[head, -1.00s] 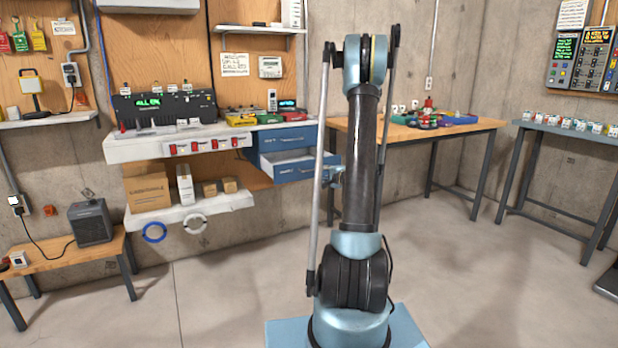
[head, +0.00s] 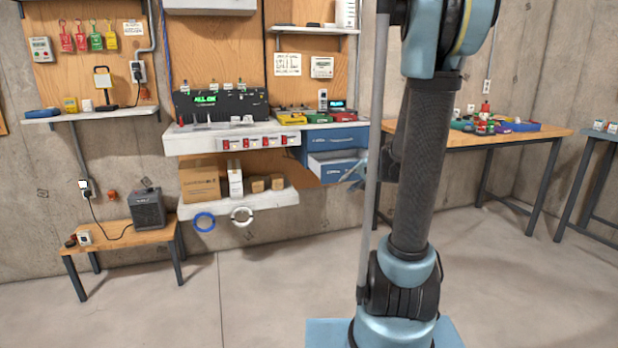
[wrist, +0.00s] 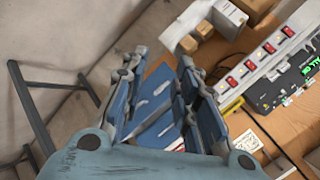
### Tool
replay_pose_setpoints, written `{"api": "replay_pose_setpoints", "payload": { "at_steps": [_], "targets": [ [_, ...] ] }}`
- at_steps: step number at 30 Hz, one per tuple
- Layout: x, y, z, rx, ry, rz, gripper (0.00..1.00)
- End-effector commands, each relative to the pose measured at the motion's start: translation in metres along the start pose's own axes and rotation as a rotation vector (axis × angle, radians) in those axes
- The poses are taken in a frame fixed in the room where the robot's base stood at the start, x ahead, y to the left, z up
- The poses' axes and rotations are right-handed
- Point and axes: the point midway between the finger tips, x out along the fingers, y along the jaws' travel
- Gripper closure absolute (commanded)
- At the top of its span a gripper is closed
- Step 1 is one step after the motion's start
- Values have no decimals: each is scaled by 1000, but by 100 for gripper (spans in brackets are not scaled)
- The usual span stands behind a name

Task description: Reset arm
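My arm rises through the right half of the head view, its upper joint cut off by the top edge. My gripper shows there only in part, beside my arm link and in front of the blue drawer unit (head: 334,138). In the wrist view my gripper (wrist: 158,72) has its two fingers spread apart, with nothing held between them. The blue drawer fronts (wrist: 152,100) show beyond and between the fingers. The lower drawer (head: 332,167) stands pulled out, its pale inside showing. Whether the fingers touch it cannot be told.
A white shelf (head: 190,143) with red switches carries a black panel with green text (head: 220,104). Boxes sit on a lower shelf (head: 240,205). A wooden table (head: 540,132) stands right, a low bench (head: 120,234) with a heater left. The floor between is clear.

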Motion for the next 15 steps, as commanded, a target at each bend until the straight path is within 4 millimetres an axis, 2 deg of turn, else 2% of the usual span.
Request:
{"api": "replay_pose_setpoints", "payload": {
  "at_steps": [1, 8, 15],
  "targets": [
    [-8, 1, 13, -26, -17, 21, 72],
    [-40, 13, 63, -145, -96, 124, 72],
    [-74, 35, 113, -264, -176, 234, 72]
  ]
}}
